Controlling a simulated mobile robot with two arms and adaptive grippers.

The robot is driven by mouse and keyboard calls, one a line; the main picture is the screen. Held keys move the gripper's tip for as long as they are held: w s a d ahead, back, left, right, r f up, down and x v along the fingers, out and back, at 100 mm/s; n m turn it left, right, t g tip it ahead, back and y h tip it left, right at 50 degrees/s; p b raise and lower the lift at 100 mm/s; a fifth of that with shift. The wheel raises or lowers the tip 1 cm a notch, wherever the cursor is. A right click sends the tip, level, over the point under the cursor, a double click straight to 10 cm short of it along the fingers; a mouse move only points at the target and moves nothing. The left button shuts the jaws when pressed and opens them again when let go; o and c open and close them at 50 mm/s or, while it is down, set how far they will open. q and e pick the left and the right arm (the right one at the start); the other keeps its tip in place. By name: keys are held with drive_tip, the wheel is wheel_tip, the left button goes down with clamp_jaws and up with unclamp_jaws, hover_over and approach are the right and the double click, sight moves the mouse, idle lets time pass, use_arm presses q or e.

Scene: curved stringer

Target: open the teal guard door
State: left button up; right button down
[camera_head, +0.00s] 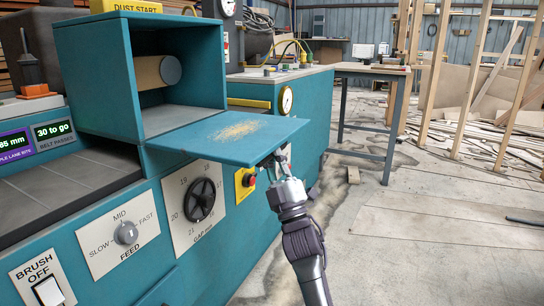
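The teal guard door (190,140) is swung down and lies about level, sticking out from the front of the teal machine. Pale sawdust is scattered on its upper face. The opening (165,85) above it is uncovered, and a tan roller with a grey end shows inside. My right gripper (276,162) is at the door's near right corner, just under the edge. Its fingertips are small and partly hidden by the door, so I cannot tell whether they grip it or only touch it. My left gripper is not in view.
Below the door are a black gap handwheel (200,200), a red button on yellow (248,180), a feed knob (126,233) and a brush switch (48,291). A workbench (372,71) stands behind.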

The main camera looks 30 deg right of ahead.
idle(0.3)
drive_tip(key=shift+d, duration=0.1)
drive_tip(key=c, duration=1.5)
unclamp_jaws()
drive_tip(key=shift+o, duration=0.2)
drive_tip(key=v, duration=1.2)
